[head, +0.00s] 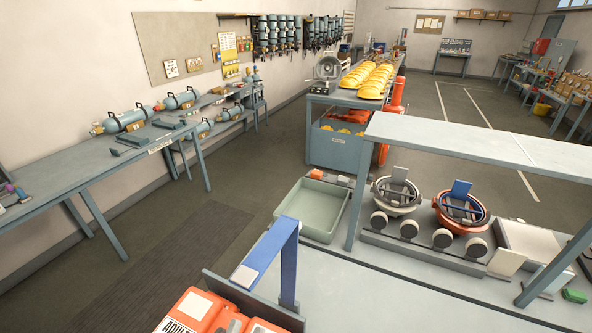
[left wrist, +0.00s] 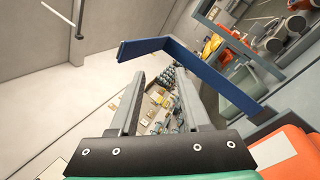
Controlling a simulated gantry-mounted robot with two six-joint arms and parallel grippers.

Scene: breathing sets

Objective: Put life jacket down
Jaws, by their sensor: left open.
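The life jacket (head: 200,312) is orange-red with a white label reading ADULT, at the bottom edge of the head view, partly cut off. A blue strap (head: 288,250) stands up over it in an angular loop. In the left wrist view the orange jacket (left wrist: 292,145) shows at the lower right, and the blue strap (left wrist: 215,72) runs across past the fingertips. My left gripper (left wrist: 158,78) is open, its two grey fingers apart with no object clamped between them. I cannot tell whether it touches the strap. My right gripper is not seen.
A pale grey-green tray (head: 312,208) lies beyond the jacket. A bench with cylinders (head: 90,155) is at left. Bare bench surface (head: 370,290) lies right of the jacket.

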